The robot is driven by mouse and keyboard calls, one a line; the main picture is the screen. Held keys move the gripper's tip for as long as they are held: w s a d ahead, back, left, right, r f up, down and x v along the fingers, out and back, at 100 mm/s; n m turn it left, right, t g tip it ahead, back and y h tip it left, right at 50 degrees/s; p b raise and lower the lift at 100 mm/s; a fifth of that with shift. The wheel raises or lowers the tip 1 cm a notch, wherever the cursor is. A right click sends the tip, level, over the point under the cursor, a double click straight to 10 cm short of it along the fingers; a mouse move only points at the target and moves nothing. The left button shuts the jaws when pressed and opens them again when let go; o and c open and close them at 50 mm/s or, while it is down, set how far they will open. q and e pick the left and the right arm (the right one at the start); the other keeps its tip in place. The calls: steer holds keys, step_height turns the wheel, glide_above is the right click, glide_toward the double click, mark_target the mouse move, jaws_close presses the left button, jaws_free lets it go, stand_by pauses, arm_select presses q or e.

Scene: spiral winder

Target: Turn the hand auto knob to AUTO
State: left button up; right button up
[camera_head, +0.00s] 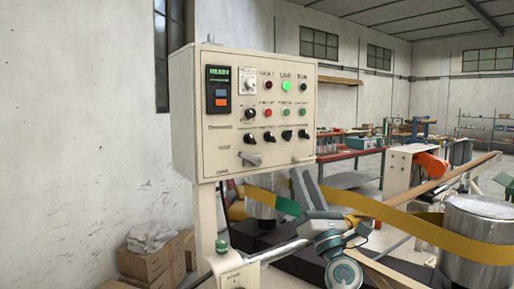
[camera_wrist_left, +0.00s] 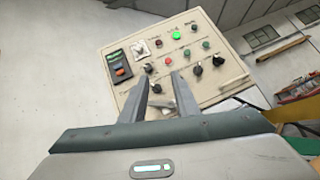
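A cream control panel (camera_head: 180,110) stands on a post, with a lower row of black knobs (camera_head: 287,135). Their labels are too small to read, so I cannot tell which is the hand auto knob or where it points. The panel fills the middle of the left wrist view (camera_wrist_left: 125,95), with black knobs (camera_wrist_left: 218,61) at its right. My left gripper (camera_head: 303,172) is below the panel's right part in the head view. In the wrist view its two fingers (camera_wrist_left: 161,76) are apart, with nothing held between them; they partly hide the lower panel. My right gripper is not in view.
The panel also has a READY display (camera_head: 218,89), a white selector (camera_head: 247,82), a lit green lamp (camera_head: 287,86) and a grey lever (camera_head: 250,158). A yellow band (camera_head: 405,219) and a metal drum (camera_head: 480,225) are at the right. Boxes (camera_head: 150,265) lie at lower left.

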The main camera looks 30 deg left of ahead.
mark_target(253, 140)
arm_select(q)
step_height(253, 140, up, 8)
steer(key=a+n+g+h, duration=0.2)
steer(key=n+g+h, duration=0.2)
steer(key=n+g, duration=0.5)
steer(key=n, duration=0.5)
steer(key=shift+n, duration=0.3)
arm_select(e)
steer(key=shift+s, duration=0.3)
arm_select(q)
steer(key=shift+w+a+r, duration=0.1)
steer(key=shift+w+a, duration=0.05)
steer(key=shift+a, duration=0.05)
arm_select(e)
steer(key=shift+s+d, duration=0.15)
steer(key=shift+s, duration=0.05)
